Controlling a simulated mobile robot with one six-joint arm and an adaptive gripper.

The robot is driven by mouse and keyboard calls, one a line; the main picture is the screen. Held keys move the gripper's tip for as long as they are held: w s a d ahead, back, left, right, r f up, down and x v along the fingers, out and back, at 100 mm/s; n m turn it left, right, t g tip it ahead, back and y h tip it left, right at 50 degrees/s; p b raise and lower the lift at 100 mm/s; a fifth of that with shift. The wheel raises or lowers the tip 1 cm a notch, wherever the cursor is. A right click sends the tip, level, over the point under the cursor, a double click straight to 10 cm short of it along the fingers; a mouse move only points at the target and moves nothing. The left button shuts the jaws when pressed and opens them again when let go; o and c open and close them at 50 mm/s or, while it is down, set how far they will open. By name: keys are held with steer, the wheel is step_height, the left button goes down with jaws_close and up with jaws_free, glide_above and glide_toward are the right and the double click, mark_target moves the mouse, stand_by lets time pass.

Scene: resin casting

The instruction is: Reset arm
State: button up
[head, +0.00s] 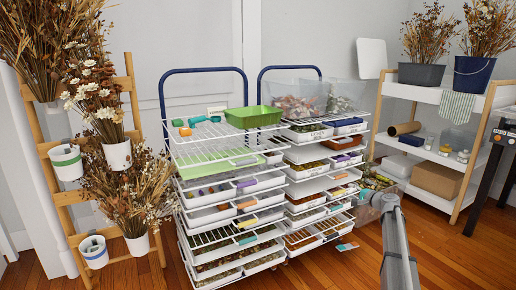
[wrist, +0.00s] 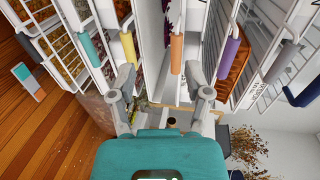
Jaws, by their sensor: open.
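My arm (head: 396,245) rises from the lower right of the head view and ends beside the right-hand rack. In the wrist view my gripper (wrist: 162,82) is open, its two grey fingers apart with nothing held between them. The wrist view is turned on its side, with rack drawers and their coloured handles close ahead, including an orange handle (wrist: 177,53) between the fingers. I cannot tell whether the fingers touch anything. In the head view the fingers are not clear.
Two wire racks with blue frames hold several white trays; a green bin (head: 253,116) tops the left one. A clear bin (head: 370,204) stands near my arm. A white shelf (head: 433,150) is at right, a wooden ladder with dried flowers at left. Floor (head: 320,268) in front is mostly clear.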

steer(key=s+a+f+n+g+p, duration=0.2)
steer(key=s+a+n+g+p, duration=0.15)
steer(key=s+a, duration=0.65)
steer(key=s+a+f+n+g+p, duration=0.2)
steer(key=s+a+n+g, duration=0.25)
steer(key=s+a, duration=0.55)
steer(key=s+a+n+g+h+p, duration=0.2)
steer(key=s+g+h+p, duration=0.15)
steer(key=s, duration=0.95)
steer(key=s+a+n+g+h+p, duration=0.2)
steer(key=s+g+h+p, duration=0.15)
steer(key=s, duration=0.85)
step_height(320, 180, up, 38)
steer(key=t+p, duration=0.1)
steer(key=p, duration=3.5)
steer(key=shift+d, duration=0.15)
